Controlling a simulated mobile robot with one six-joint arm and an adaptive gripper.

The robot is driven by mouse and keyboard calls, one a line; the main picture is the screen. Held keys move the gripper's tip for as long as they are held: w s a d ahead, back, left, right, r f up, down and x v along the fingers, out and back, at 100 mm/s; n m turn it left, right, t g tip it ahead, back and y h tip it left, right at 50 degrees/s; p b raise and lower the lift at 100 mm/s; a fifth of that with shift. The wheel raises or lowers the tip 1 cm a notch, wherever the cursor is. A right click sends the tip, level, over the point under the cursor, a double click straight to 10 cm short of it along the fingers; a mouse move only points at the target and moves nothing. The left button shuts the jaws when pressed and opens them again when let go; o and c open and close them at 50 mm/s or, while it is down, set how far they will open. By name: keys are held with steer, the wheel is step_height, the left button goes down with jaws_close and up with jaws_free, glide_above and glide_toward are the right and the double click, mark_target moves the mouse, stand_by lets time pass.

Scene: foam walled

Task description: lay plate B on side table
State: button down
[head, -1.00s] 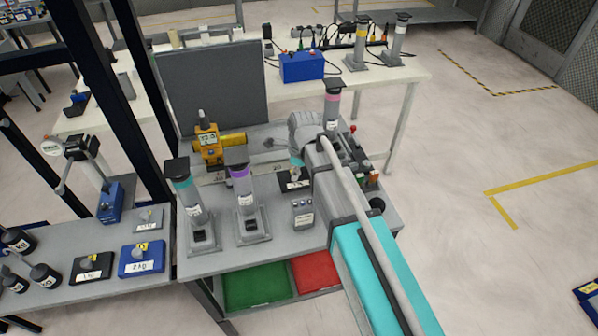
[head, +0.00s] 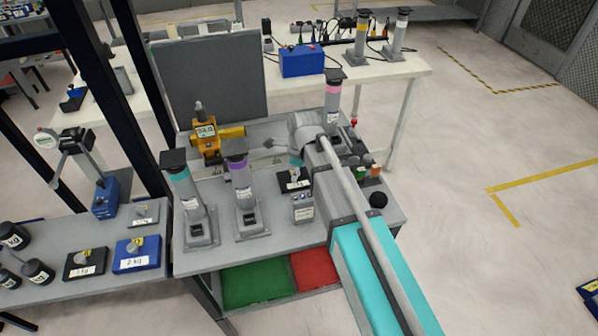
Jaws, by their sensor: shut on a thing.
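A small black plate (head: 287,186) with a knob and a white label is at the middle of the grey bench (head: 225,256). Its lettering is too small to read. My gripper (head: 296,164) is at the knob, shut on it, mostly hidden by my own wrist. I cannot tell whether the plate touches the bench. A grey side table (head: 62,232) stands at the left. It carries a blue plate (head: 125,262), a black plate (head: 74,273) and a grey plate (head: 139,222), each with a knob.
Grey posts with a teal band (head: 186,196) and a purple band (head: 243,193) stand left of my gripper. A pink-banded post (head: 333,100) stands behind my wrist. A yellow device with a display (head: 206,138) and a small labelled box (head: 303,207) are close by. A dark frame post (head: 137,90) rises between tables.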

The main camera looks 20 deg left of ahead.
mark_target(301, 179)
steer(key=shift+f, duration=0.45)
steer(key=shift+f+b, duration=0.15)
steer(key=shift+b, duration=0.2)
steer(key=shift+c, duration=1.9)
jaws_free()
steer(key=shift+r, duration=0.25)
step_height(301, 179, up, 12)
steer(key=d+p, duration=0.1)
steer(key=p, duration=1.1)
steer(key=shift+d, duration=0.25)
steer(key=shift+d+f, duration=0.1)
steer(key=shift+f, duration=0.05)
steer(key=s+d+n, duration=0.3)
steer(key=d+n, duration=0.5)
steer(key=d, duration=1)
steer(key=s+d+n+h, duration=0.1)
steer(key=s+d+n, duration=0.2)
steer(key=d+n, duration=0.5)
steer(key=d, duration=0.9)
steer(key=shift+s+d+n, duration=0.2)
steer(key=shift+d+n, duration=0.2)
